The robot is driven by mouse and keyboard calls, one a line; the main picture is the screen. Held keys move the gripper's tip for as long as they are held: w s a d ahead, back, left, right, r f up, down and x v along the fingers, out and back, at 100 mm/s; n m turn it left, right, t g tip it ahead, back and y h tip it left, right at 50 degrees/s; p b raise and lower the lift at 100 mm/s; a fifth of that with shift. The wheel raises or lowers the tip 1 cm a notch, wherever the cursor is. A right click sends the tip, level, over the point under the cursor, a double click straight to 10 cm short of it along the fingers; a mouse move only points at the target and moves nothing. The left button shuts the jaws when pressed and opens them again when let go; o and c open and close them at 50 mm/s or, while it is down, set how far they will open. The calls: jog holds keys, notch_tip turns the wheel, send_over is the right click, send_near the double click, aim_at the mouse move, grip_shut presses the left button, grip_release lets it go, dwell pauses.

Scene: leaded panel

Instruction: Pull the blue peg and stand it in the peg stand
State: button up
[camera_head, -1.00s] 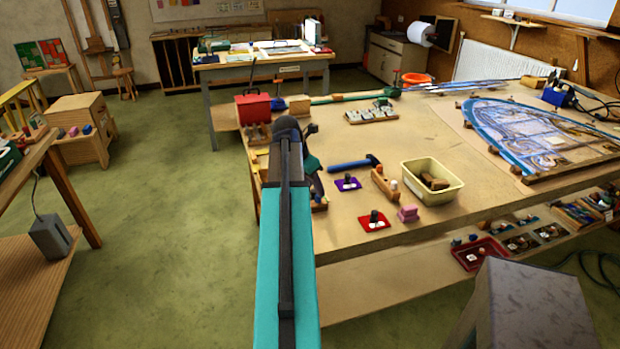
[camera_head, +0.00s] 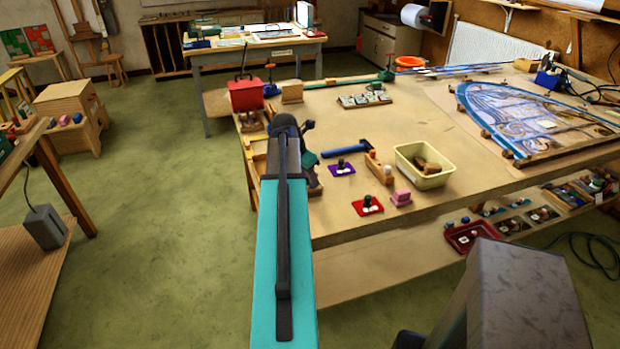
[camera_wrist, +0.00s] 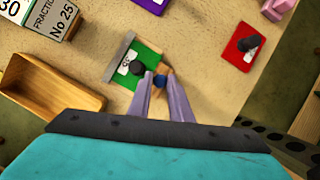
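In the wrist view, a small round blue peg top (camera_wrist: 160,81) shows between the two fingers of my gripper (camera_wrist: 160,77). The fingers stand close on both sides of it; I cannot tell whether they press on it. A bit of wood shows beside it, but its lower part is hidden. A green card (camera_wrist: 149,57) with a dark round-topped piece (camera_wrist: 137,68) lies just beyond the fingertips. In the head view my arm covers this spot at the bench's left edge. I cannot tell which piece is the peg stand.
A red card (camera_head: 367,206) with a dark piece, a purple card (camera_head: 342,169), a pink block (camera_head: 401,198), a blue-handled hammer (camera_head: 345,149) and a cream tub (camera_head: 441,178) lie right of my arm. A wooden tray (camera_wrist: 38,92) is left of my gripper.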

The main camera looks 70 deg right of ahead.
grip_shut()
jog(key=shift+r+p, duration=2.35)
jog(key=shift+r, duration=0.15)
dwell(1.4)
jog(key=shift+c, duration=1.2)
grip_release()
grip_shut()
